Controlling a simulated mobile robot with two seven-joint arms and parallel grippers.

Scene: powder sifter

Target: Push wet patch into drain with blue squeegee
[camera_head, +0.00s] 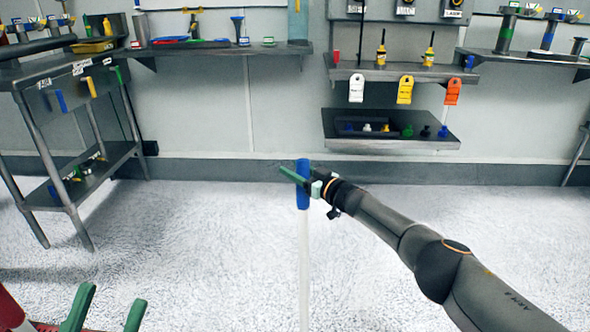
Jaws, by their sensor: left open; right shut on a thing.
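The squeegee shows as a pole (304,265) with a blue grip (303,168) at its top. It stands about upright in the middle of the view. My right gripper (301,183) is shut on the blue grip, its green fingers around it. The pole runs down out of the bottom of the picture, so the squeegee's head is out of view. My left gripper (111,302) is open and empty at the bottom left, apart from the squeegee. I cannot make out a wet patch or a drain.
A metal table (66,72) with a lower shelf stands at the left. Wall shelves (222,49) hold tools and bottles at the back, and colored tags (405,90) hang at the center right. The speckled pale floor (190,225) around the pole is clear.

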